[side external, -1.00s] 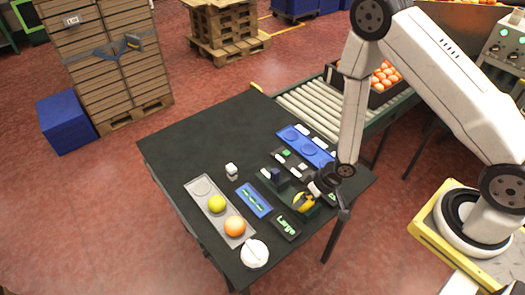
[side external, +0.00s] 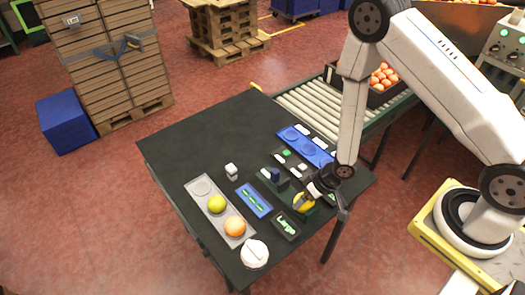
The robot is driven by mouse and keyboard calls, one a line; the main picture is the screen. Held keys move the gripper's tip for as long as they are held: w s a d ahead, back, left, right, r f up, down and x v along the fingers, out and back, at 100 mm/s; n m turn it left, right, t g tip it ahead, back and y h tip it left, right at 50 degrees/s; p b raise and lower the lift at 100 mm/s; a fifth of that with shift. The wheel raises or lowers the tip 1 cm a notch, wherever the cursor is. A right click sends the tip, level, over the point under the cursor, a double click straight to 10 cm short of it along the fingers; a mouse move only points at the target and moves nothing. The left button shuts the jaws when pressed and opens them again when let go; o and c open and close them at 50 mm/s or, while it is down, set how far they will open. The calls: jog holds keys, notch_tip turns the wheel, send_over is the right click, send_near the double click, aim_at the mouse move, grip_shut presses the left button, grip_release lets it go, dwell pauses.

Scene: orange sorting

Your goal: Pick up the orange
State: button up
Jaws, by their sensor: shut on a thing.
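An orange fruit (side external: 235,226) sits in the near hollow of a grey tray (side external: 205,210) on the dark table. A yellow-green fruit (side external: 216,204) sits in the middle hollow, and the far hollow is empty. My gripper (side external: 306,199) is at the table's right side, well apart from that tray. It is shut on a yellow round thing (side external: 301,204), partly hidden by the dark fingers. I cannot tell whether the yellow thing touches what is beneath it.
A blue tray with round hollows (side external: 305,146), a blue panel (side external: 254,200), a dark "Large" sign (side external: 286,226) and a white round thing (side external: 255,253) are on the table. A small white block (side external: 231,171) stands mid-table. The table's far left is clear. A roller conveyor (side external: 320,105) runs behind.

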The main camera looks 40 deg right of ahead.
jog(key=shift+r, duration=0.15)
jog(key=shift+r, duration=4.9)
jog(key=shift+w+d+f+m, duration=0.1)
jog(key=shift+w+d+m, duration=0.3)
jog(key=shift+w+d, duration=0.15)
jog(key=w+d+f+m+h, duration=0.1)
jog(key=w+d+m+h, duration=0.1)
jog(key=d+m, duration=0.4)
jog(key=w+d+f+m+t+h, duration=0.1)
jog(key=w+d+m+h, duration=0.2)
jog(key=d, duration=0.7)
jog(key=m, duration=0.2)
jog(key=shift+d+m, duration=0.3)
jog(key=shift+m, duration=0.1)
